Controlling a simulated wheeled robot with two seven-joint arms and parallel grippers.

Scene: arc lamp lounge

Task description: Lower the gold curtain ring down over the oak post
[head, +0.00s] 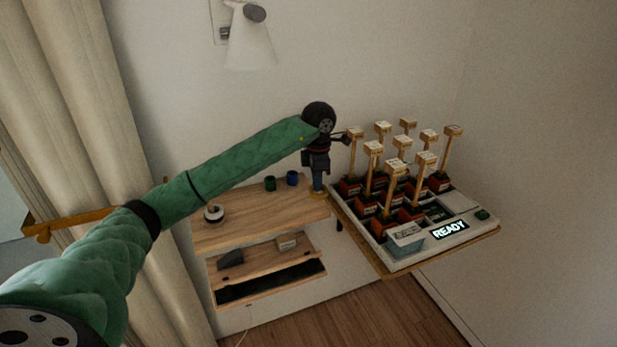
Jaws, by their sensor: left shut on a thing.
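My left gripper (317,185) points down over the right end of the upper wooden shelf, its arm coming in from the left. It is shut on a small gold-tan thing at its tips, which I take for the gold curtain ring (318,195). The ring is small and partly covered by the fingers. It shows at the shelf's right edge; I cannot tell whether it touches the wood. I cannot make out the oak post as a separate thing near the gripper; it may be hidden. My right gripper is not in view.
The upper shelf (245,228) holds a black-and-white roll (214,213), a green cup (270,183) and a blue cup (292,178). Close right, a white tray (455,232) carries several tall labelled wooden sticks in red blocks. A lower shelf (280,258) sits beneath. Curtains hang left.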

